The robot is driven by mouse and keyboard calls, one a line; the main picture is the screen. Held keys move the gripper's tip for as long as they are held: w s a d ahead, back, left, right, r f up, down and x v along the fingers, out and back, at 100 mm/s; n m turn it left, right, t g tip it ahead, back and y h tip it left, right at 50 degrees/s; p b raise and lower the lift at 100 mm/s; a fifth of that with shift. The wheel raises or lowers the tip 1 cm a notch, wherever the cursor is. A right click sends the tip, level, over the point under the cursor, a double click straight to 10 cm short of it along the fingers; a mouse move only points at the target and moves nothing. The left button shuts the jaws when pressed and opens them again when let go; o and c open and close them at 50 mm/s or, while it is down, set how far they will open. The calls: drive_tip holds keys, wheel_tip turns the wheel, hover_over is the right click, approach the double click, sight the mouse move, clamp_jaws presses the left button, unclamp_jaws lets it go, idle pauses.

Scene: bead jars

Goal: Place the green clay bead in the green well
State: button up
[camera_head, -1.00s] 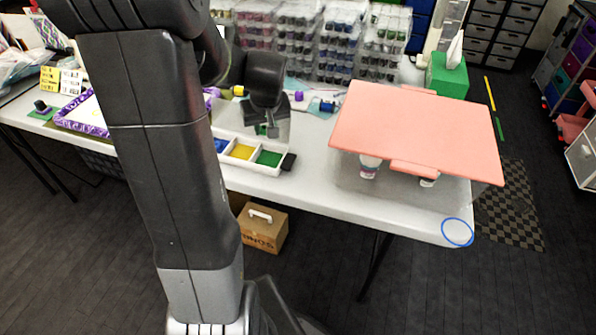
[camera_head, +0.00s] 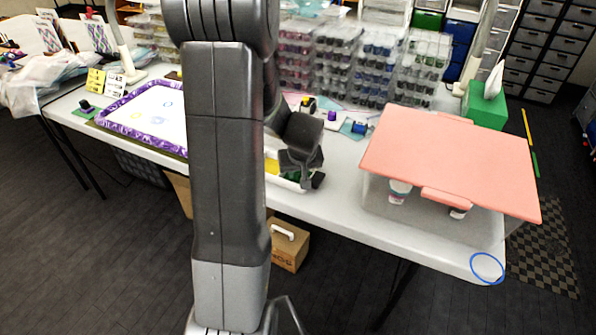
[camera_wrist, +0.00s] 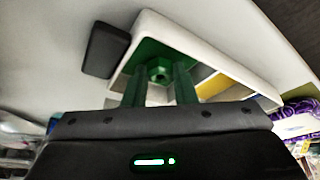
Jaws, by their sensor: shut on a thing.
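The green clay bead (camera_wrist: 159,70) is held between the two fingertips of my gripper (camera_wrist: 159,76) in the wrist view. Behind it in that view lies the green well (camera_wrist: 150,47), at one end of the white tray (camera_wrist: 195,38). I cannot tell whether the bead touches the well floor. In the head view my gripper (camera_head: 303,178) is over the right end of the tray. There it hides most of the green well, and the bead cannot be seen.
The yellow well (camera_wrist: 214,86) adjoins the green one. A small black block (camera_wrist: 105,49) stands beside the tray's end. A clear bin with a pink lid (camera_head: 450,155) is to the right. A purple-edged tray (camera_head: 150,112) lies to the left on the white table (camera_head: 340,215).

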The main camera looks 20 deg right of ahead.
drive_tip(key=shift+f+b, duration=0.25)
drive_tip(key=shift+b, duration=0.05)
drive_tip(key=o, duration=1)
drive_tip(key=shift+r, duration=0.1)
drive_tip(key=shift+c, duration=0.2)
drive_tip(key=shift+r, duration=0.1)
drive_tip(key=shift+r+p, duration=0.2)
drive_tip(key=shift+p, duration=0.25)
drive_tip(key=v, duration=1.1)
drive_tip(key=shift+s+r+p, duration=0.3)
drive_tip(key=shift+p, duration=0.1)
drive_tip(key=shift+a, duration=0.1)
